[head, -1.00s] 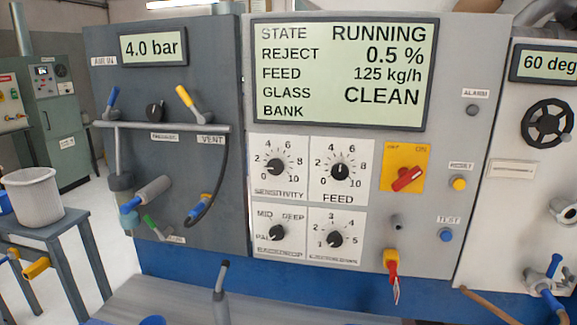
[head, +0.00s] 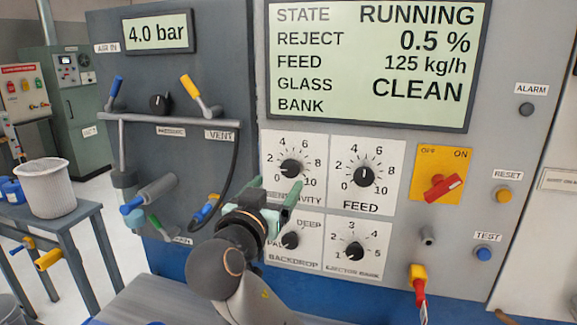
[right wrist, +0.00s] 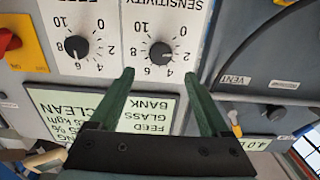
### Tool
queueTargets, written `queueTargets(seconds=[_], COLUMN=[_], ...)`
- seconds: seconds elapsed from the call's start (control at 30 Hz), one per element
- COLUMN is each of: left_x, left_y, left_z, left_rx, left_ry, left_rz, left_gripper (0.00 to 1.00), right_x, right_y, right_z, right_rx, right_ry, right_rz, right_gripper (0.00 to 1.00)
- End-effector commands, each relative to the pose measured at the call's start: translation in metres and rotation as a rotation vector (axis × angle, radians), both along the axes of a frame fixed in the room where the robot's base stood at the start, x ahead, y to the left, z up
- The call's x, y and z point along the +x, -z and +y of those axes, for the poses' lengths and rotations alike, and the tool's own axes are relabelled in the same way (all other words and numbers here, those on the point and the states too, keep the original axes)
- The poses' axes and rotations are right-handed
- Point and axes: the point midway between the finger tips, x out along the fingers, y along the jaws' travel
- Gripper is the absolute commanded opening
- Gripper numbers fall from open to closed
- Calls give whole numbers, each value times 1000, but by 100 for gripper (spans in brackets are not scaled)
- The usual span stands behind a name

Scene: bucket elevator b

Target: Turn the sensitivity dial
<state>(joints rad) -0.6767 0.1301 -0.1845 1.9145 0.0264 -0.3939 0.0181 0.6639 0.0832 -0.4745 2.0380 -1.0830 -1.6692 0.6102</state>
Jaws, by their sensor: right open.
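The sensitivity dial (head: 291,168) is a black round knob on a white square scale plate, on the grey control panel. Its white mark points left, toward the low end of the scale near 2. My right gripper (head: 275,188) is in front of the plate's lower part, just below the knob, and covers part of the SENSITIVITY label. In the right wrist view, upside down, the dial (right wrist: 160,53) lies just beyond and between the two open green fingertips (right wrist: 160,75). The gripper is empty. I cannot tell whether the fingers touch the panel. My left gripper is not in view.
The feed dial (head: 364,176) is right of the sensitivity dial; the backdrop dial (head: 290,240) and ejector bank dial (head: 354,251) are below. A red switch (head: 440,187) on yellow is farther right. The display (head: 375,120) reads RUNNING. A hose and valves are at left.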

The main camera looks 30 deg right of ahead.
Motion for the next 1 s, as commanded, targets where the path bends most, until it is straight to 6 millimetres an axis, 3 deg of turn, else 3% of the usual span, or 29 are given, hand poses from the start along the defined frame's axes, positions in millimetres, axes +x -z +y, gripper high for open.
queueTargets(seconds=[0.2,0.4,0.83,1.0], left_x=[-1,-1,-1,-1], left_y=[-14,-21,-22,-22], left_z=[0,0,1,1], left_rx=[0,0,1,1], left_ry=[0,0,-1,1], left_rz=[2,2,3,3], left_gripper=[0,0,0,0], right_x=[29,48,54,54], right_y=[-3,-2,0,0], right_z=[-36,-56,-63,-63], right_rx=[-5,-3,-1,-1], right_ry=[4,0,-2,-2], right_rz=[3,2,1,2], right_gripper=[80,80,80,61])
